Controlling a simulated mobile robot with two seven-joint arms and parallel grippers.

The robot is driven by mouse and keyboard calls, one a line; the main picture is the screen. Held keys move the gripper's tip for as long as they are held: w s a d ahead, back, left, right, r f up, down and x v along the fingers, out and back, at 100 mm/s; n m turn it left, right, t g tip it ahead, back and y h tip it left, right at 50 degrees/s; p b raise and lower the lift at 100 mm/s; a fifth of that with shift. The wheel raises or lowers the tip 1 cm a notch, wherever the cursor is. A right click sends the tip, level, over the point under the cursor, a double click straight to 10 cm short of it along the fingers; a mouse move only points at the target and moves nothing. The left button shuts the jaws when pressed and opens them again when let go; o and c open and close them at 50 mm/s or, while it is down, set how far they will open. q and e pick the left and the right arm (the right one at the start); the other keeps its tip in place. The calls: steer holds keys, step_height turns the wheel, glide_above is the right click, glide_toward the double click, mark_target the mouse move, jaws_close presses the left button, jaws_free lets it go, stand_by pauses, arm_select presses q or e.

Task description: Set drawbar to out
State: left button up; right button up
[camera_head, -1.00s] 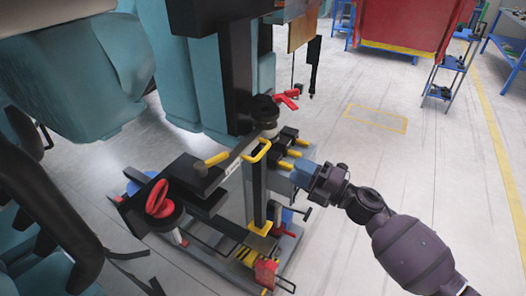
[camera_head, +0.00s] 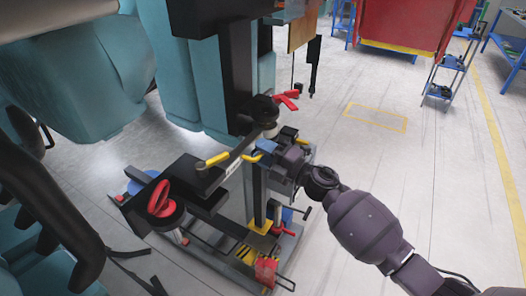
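A yellow loop handle (camera_head: 252,158) stands at the top of the dark upright post in the middle of the head view. My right gripper (camera_head: 265,149) reaches in from the right, and its blue fingertips are at this handle. They cover most of the loop, so I cannot tell whether they touch or grip it. A dark flat bar (camera_head: 236,154) slopes from a round black joint (camera_head: 264,108) down to a yellow grip (camera_head: 217,159) at its left. I cannot tell for sure which part is the drawbar. My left gripper is not in view.
A red ring handle (camera_head: 159,199) stands left of the post. A red lever (camera_head: 287,98) sticks out near the black joint. Teal coaster seats (camera_head: 120,75) fill the upper left. The floor to the right is open, with a blue cart (camera_head: 447,77) farther back.

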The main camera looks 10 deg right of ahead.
jaws_close()
